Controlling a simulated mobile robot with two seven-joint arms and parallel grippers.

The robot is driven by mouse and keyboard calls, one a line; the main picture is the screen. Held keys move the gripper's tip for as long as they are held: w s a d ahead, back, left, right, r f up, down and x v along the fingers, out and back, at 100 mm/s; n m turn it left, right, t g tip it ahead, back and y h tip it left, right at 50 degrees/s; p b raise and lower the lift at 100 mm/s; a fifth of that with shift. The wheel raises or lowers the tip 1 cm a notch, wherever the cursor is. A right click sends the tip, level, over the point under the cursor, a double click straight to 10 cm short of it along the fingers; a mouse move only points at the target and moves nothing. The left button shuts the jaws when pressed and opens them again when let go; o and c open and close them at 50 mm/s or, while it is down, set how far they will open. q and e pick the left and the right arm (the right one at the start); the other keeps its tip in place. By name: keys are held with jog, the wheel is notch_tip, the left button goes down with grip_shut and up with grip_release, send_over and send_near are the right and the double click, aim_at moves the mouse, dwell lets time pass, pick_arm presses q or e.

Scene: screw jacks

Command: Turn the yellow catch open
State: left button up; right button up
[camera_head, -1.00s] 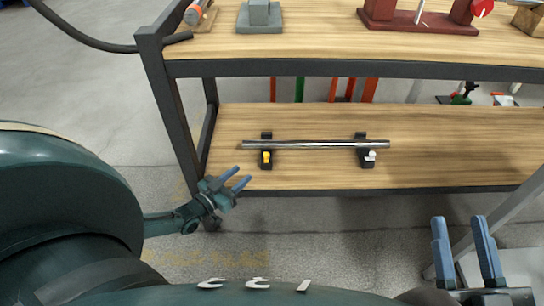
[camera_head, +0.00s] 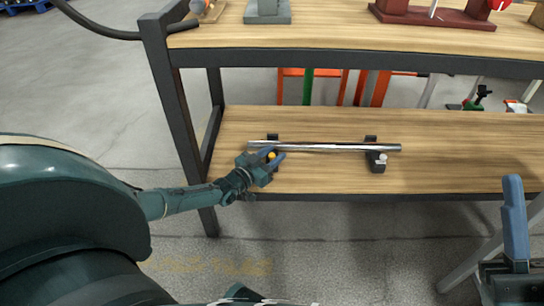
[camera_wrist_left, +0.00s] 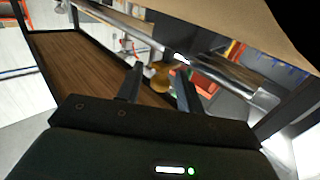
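The yellow catch (camera_head: 272,155) is on the left dark holder (camera_head: 273,138) under a metal rod (camera_head: 325,147) on the lower shelf. My left gripper (camera_head: 272,161) is at the catch, its fingers partly covering it. In the left wrist view, the yellow catch (camera_wrist_left: 160,78) shows between the two open fingertips (camera_wrist_left: 158,84); I cannot tell whether they touch it. The rod (camera_wrist_left: 205,68) passes just beyond.
A second holder (camera_head: 376,161) with a white catch (camera_head: 381,158) supports the rod's right part. The upper shelf (camera_head: 345,39) overhangs the lower shelf (camera_head: 460,150). A dark rack post (camera_head: 180,125) stands left of my left gripper. The lower shelf is clear at right.

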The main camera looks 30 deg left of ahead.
pick_arm(q)
jog(key=shift+c, duration=0.3)
grip_shut()
pick_arm(e)
jog(key=shift+r, duration=0.15)
